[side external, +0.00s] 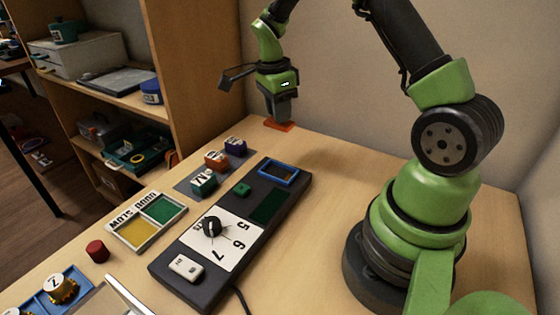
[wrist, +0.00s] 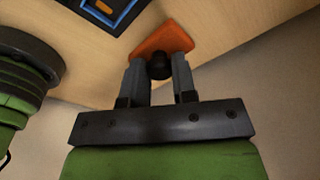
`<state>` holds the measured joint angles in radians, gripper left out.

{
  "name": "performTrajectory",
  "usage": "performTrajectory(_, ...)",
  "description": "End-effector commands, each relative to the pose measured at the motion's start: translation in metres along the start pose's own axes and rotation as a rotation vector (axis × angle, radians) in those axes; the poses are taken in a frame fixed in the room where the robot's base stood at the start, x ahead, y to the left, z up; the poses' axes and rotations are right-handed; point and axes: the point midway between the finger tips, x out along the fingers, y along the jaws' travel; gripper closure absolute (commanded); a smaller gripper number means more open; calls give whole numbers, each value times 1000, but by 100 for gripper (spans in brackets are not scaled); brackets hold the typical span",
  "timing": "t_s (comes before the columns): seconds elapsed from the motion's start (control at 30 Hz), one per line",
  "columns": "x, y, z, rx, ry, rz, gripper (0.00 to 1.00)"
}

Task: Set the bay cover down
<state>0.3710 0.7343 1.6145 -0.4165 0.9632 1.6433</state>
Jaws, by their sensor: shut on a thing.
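The bay cover is an orange plate (side external: 279,126) with a dark round knob, at the far corner of the table in the side view. In the wrist view the orange plate (wrist: 163,38) shows beyond the fingers, with the knob (wrist: 159,67) between them. My gripper (side external: 279,117) points down and is shut on the knob; it also shows in the wrist view (wrist: 158,68). The plate is at or just above the table top; I cannot tell whether it touches. The blue-rimmed bay (side external: 278,173) is at the far end of the dark panel, apart from the cover.
The dark panel (side external: 181,283) carries a dial with numbers, a green block and a white switch. Small servo-like blocks (side external: 215,160) stand on a grey mat to its left. A two-colour tray (side external: 146,220) and a red cylinder (side external: 97,251) lie nearer. Bare table surrounds the cover.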

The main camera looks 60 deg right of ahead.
Motion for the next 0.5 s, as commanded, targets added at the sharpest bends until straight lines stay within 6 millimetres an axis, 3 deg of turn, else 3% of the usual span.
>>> performTrajectory(0.1,-11,28,16,-5,0,-1,98)
performTrajectory(0.27,-16,52,26,0,0,0,98)
performTrajectory(0.5,24,58,32,2,2,6,98)
